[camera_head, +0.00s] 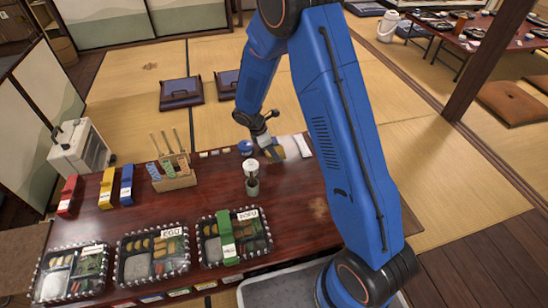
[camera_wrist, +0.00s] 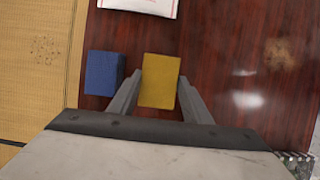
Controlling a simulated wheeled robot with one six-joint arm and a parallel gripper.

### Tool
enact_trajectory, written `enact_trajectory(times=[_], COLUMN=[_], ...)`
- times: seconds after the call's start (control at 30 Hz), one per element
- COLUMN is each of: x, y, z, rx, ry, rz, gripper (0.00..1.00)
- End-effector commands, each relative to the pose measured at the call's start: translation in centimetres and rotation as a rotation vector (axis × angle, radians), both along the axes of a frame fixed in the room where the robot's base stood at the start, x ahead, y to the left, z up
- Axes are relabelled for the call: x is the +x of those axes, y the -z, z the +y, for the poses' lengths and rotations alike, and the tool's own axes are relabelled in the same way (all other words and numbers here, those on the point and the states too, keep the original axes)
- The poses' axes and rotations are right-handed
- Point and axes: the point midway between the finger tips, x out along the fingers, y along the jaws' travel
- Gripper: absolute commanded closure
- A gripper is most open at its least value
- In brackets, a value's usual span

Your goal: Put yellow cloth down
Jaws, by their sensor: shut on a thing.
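The yellow cloth (camera_wrist: 160,80) is a small folded block between the two fingers of my gripper (camera_wrist: 160,95) in the wrist view. My gripper is shut on it, one finger on each side. In the head view the yellow cloth (camera_head: 277,153) shows at the end of my arm, over the far edge area of the dark red table (camera_head: 215,202). Whether it touches the table top cannot be told. A blue folded cloth (camera_wrist: 103,73) lies just left of my gripper, with a gap.
A white item (camera_wrist: 140,5) lies beyond the cloths. Cups (camera_head: 252,186) stand near my gripper. A wooden holder (camera_head: 175,180), coloured pieces (camera_head: 127,185) and lunch trays (camera_head: 152,255) occupy the left and front. In the wrist view, bare table shows to the right of my gripper.

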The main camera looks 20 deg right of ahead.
Motion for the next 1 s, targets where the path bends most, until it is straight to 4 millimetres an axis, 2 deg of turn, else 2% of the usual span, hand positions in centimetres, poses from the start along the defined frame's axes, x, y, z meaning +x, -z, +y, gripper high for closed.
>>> enact_trajectory(times=[0.3, 0.8, 0.83, 0.9, 1.0], x=[-0.1, 0.0, 0.0, 0.0, 0.0], y=[3.5, 4.2, 4.1, 4.2, 4.2], z=[0.0, 0.0, 0.0, 0.0, 0.0], rx=[0.0, 0.0, 0.001, 0.001, 0.001], ry=[0.0, -0.001, -0.001, 0.0, 0.0], rz=[0.002, 0.001, 0.0, 0.0, 0.0], gripper=[0.88, 0.88, 0.49, 0.37, 0.37])
